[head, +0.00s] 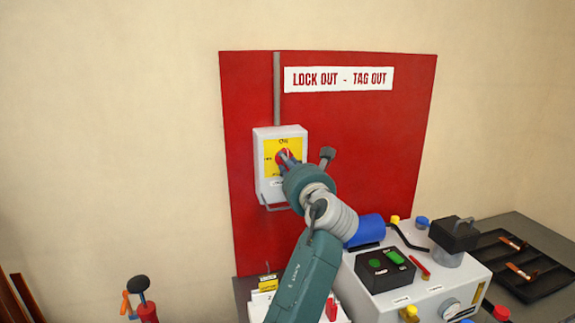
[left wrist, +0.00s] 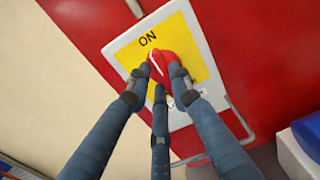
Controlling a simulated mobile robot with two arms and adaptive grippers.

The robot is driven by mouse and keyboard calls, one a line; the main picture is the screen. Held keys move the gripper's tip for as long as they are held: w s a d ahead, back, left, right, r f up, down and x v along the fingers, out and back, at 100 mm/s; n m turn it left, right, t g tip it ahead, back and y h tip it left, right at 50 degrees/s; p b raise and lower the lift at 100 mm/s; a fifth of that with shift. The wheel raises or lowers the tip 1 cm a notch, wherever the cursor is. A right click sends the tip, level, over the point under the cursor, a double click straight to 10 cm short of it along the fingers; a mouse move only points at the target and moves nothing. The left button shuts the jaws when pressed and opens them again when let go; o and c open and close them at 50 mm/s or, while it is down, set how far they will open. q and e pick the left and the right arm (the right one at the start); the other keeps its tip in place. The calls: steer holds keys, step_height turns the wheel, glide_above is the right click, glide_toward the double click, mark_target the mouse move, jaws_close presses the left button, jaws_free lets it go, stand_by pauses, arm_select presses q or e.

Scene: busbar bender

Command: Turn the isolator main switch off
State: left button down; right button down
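The isolator main switch is a light grey box (head: 299,182) with a yellow plate on the red board. Its red rotary knob (left wrist: 163,66) has a white line that points toward the ON mark in the left wrist view. My left gripper (head: 287,160) is at the switch front, with its fingers around the knob. In the left wrist view two fingertips of the gripper (left wrist: 159,72) flank the knob closely and appear to touch it; the third finger is below. The lower plate markings are partly hidden by the fingers. My right gripper is not in view.
The red board (head: 370,140) carries a LOCK OUT - TAG OUT sign (head: 338,79) and a grey conduit (head: 277,90). A grey machine (head: 415,292) with buttons stands below right, beside a black tray (head: 530,280). The wall to the left is clear.

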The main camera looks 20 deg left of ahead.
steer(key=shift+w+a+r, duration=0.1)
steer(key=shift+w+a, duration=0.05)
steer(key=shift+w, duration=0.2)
arm_select(q)
steer(key=shift+n, duration=0.4)
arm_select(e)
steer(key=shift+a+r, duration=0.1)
arm_select(q)
steer(key=n+b, duration=0.1)
steer(key=n, duration=0.4)
steer(key=n+b, duration=0.1)
steer(key=n, duration=0.5)
steer(key=n+b, duration=0.1)
steer(key=n, duration=0.5)
steer(key=shift+w+d+f+b, duration=0.1)
steer(key=shift+f+b, duration=0.2)
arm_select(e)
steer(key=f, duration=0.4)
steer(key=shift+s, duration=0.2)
arm_select(q)
steer(key=shift+r, duration=0.15)
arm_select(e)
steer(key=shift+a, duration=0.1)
